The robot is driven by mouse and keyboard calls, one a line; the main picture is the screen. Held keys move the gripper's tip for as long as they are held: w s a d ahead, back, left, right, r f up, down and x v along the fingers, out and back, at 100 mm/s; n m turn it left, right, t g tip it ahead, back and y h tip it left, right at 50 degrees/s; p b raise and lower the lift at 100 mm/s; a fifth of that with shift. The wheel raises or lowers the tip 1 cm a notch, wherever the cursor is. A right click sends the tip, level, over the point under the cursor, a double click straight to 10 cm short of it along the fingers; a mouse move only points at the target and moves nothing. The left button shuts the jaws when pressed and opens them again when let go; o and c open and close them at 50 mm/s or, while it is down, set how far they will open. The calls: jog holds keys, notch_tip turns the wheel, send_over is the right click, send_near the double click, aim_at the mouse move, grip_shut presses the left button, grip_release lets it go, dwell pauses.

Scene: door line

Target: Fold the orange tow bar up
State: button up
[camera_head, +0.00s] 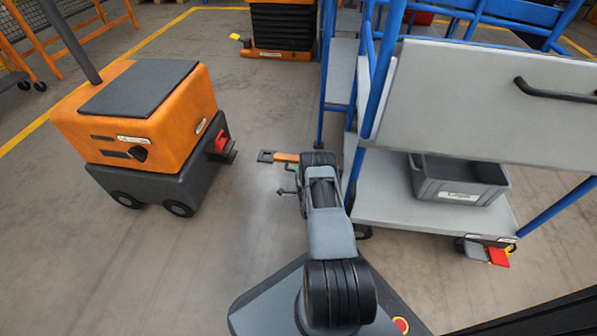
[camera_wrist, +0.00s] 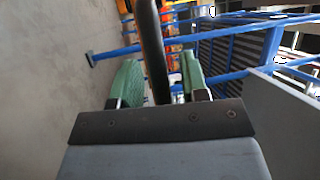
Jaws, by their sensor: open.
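The orange tow bar (camera_head: 286,157) reaches out roughly level to the left from the low end of the blue and grey cart (camera_head: 440,215). Its dark eye end (camera_head: 265,156) points at the orange tugger (camera_head: 150,125) and is apart from its red hitch (camera_head: 221,141). My arm hides the tow bar's cart end. My gripper (camera_head: 291,181) is beside the tow bar, on its near side. In the wrist view, my gripper (camera_wrist: 160,76) has its green fingers apart, with a dark bar (camera_wrist: 151,35) passing between them. Whether they touch it, I cannot tell.
A grey bin (camera_head: 458,180) sits on the cart's lower deck. A grey panel with a dark handle (camera_head: 555,92) is above it. An orange lift with black bellows (camera_head: 282,28) stands at the back.

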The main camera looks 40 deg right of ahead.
jog(key=shift+c, duration=0.3)
grip_shut()
